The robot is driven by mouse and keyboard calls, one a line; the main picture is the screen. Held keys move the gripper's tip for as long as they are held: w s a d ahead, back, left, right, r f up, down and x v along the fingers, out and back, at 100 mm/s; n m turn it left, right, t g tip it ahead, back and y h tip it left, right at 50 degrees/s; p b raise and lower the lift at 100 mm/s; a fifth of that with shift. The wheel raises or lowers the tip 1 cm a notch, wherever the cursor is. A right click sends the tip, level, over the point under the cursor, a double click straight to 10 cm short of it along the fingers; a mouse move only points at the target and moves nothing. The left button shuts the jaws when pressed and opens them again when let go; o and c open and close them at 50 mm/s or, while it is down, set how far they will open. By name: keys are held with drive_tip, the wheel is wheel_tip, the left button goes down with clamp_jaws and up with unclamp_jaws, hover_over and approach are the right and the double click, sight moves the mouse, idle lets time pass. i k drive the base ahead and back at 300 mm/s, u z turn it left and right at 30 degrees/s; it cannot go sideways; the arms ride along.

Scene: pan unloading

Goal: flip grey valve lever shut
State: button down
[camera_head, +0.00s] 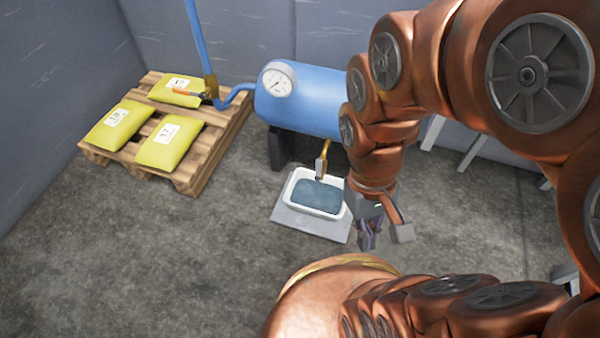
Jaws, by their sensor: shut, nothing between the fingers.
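A brass drain pipe with a valve (324,160) hangs from the underside of the blue tank (312,98). A small grey piece, which looks like the valve lever (319,171), shows at its lower end; its exact angle is too small to tell. A white pan (297,199) filled with dark blue-grey liquid stands below the drain. My gripper (376,237) points down to the right of the pan, apart from it and from the valve. It is shut and empty. My arm hides the right end of the tank.
A wooden pallet (186,182) with several yellow bags (170,142) stands at the left. The pan rests on a grey plate (310,226). Bare concrete floor lies left of the pan.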

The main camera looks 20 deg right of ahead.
sight(319, 161)
drive_tip(key=u, duration=0.5)
drive_tip(key=k, duration=0.55)
drive_tip(key=u, duration=0.9)
drive_tip(key=i, duration=0.9)
drive_tip(key=u, duration=0.25)
